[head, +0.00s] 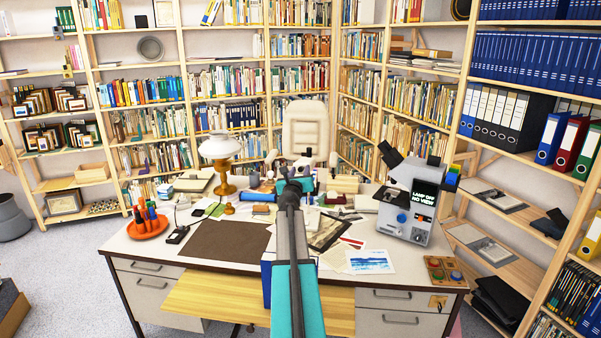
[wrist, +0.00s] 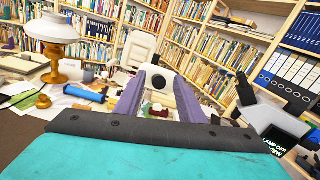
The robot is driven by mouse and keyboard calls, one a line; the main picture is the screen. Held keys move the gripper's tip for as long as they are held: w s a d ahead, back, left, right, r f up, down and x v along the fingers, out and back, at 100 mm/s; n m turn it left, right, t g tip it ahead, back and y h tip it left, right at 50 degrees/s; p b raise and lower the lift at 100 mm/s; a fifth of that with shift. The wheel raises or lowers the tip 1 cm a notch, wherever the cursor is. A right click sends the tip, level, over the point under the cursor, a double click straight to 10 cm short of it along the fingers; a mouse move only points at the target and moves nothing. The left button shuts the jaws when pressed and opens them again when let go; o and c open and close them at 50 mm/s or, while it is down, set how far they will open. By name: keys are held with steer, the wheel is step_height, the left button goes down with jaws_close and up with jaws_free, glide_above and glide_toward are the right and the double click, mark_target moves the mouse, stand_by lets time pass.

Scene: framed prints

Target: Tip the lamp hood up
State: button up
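The desk lamp has a white hood (head: 219,146) on an orange-brown wooden base (head: 228,187), standing upright at the left-centre of the desk. In the wrist view its hood (wrist: 51,27) and turned base (wrist: 55,73) are at the far left. My gripper (head: 299,172) is at the end of the arm stretched over the desk, to the right of the lamp and apart from it. In the wrist view the two purple fingers of my gripper (wrist: 161,74) stand apart. Nothing is clearly held between them. The hood's inside is hidden.
A microscope (head: 412,195) with a "LAMP OFF NO VIEW" sign stands on the right of the desk (head: 150,258). An orange tray (head: 148,229) of pens is at the left. Books and papers clutter the back. A brown mat (head: 225,241) lies clear in front of the lamp.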

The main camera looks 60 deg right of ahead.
steer(key=b+v, duration=0.1)
steer(key=v, duration=1.2)
steer(key=shift+a+b, duration=0.25)
steer(key=shift+b, duration=0.15)
steer(key=shift+s, duration=0.15)
stand_by(0.5)
